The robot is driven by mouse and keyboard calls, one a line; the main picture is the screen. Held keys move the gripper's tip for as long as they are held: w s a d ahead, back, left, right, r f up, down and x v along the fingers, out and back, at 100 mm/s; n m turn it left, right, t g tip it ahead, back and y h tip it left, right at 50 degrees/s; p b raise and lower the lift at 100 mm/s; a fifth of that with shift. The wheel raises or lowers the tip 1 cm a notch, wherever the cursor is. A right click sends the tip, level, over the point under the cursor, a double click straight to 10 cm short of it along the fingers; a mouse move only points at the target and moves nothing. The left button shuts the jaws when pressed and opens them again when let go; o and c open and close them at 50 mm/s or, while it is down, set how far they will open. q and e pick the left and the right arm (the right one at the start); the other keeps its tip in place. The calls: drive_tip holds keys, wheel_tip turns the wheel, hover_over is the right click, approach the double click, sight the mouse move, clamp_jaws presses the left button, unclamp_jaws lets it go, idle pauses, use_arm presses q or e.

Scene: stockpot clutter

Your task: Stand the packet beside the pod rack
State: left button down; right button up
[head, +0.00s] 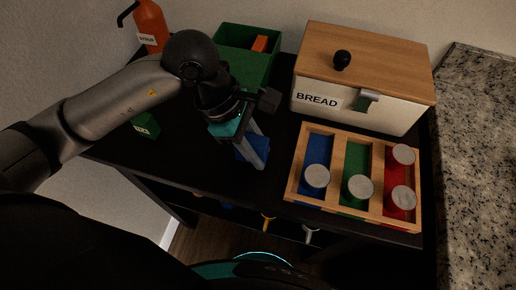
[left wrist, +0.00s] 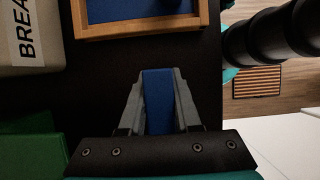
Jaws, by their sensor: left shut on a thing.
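My left gripper (head: 259,161) is shut on a blue packet (head: 246,149), just left of the pod rack at the front of the dark tabletop. In the left wrist view the packet (left wrist: 157,100) stands between the two grey fingers. The fingers and wrist hide part of it, and I cannot tell if its base touches the top. The pod rack (head: 289,188) is a wooden tray with blue, green and red lanes and several round grey pods. Its edge also shows in the left wrist view (left wrist: 140,29), apart from the packet. My right gripper is not in view.
A bread box (head: 372,108) stands behind the rack. A green bin (head: 247,64) with an orange item is at the back. An orange syrup bottle (head: 150,25) and a small green box (head: 147,125) are at the left. A narrow bare strip separates packet and rack.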

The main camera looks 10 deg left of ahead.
use_arm(q)
drive_tip(key=shift+f, duration=0.1)
drive_tip(key=shift+f, duration=0.1)
drive_tip(key=c, duration=1.1)
unclamp_jaws()
drive_tip(key=shift+f, duration=0.1)
drive_tip(key=o, duration=0.5)
drive_tip(key=shift+a+r, duration=0.1)
drive_tip(key=shift+r, duration=0.45)
drive_tip(key=p+v, duration=0.1)
drive_tip(key=v, duration=1)
drive_tip(key=shift+r+p, duration=0.2)
drive_tip(key=shift+p, duration=0.2)
drive_tip(key=shift+a, duration=0.1)
